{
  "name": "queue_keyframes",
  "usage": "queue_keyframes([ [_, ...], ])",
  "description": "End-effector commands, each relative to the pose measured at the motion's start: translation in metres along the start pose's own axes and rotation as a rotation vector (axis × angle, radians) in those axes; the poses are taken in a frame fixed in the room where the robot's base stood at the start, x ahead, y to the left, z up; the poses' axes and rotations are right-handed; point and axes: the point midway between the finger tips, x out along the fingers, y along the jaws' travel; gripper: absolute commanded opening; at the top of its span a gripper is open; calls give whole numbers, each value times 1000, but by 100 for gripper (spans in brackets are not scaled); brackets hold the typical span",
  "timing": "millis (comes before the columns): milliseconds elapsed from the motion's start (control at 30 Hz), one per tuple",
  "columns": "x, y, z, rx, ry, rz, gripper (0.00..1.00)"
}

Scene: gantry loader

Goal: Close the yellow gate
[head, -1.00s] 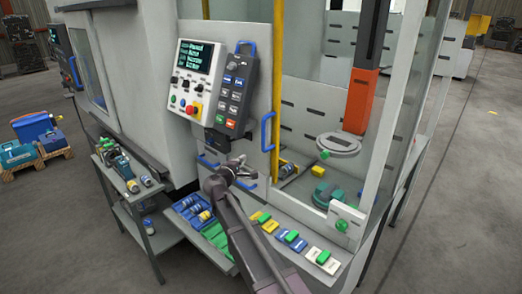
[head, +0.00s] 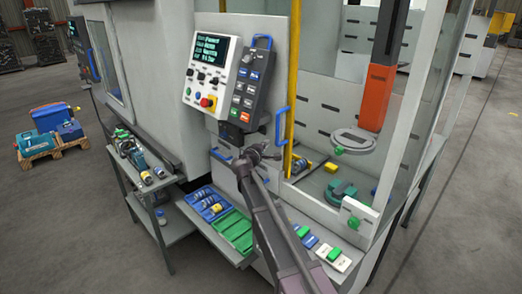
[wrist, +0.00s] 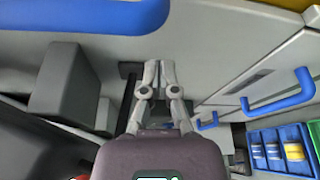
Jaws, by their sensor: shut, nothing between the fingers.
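The yellow gate shows in the head view as a tall yellow edge bar (head: 292,70) beside a grey panel. A vertical blue handle (head: 281,125) is at that edge, and the glazed bay lies to its right. My gripper (head: 264,152) is just below and left of this handle, with no visible contact. In the wrist view my gripper (wrist: 160,80) is shut with its fingertips together and nothing between them. A large blue bar (wrist: 85,14) is close at the upper left there; I cannot tell which handle it is. My arm hides part of the panel below.
A control panel (head: 212,70) with a pendant (head: 251,85) is left of the gate. Below are a blue tray (head: 208,203) with bottles, a green tray (head: 233,230) and several coloured blocks. The wrist view shows another blue handle (wrist: 280,92). A side trolley (head: 170,185) stands left.

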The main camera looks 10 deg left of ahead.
Motion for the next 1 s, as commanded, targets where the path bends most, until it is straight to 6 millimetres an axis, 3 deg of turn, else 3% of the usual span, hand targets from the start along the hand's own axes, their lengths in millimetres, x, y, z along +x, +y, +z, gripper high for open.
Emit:
queue_keyframes([
  [67,14,0,-2,0,0,0,0],
  [200,5,1,20,0,0,0,0],
  [400,0,0,34,0,1,0,0],
  [1000,0,0,39,0,1,0,0],
])
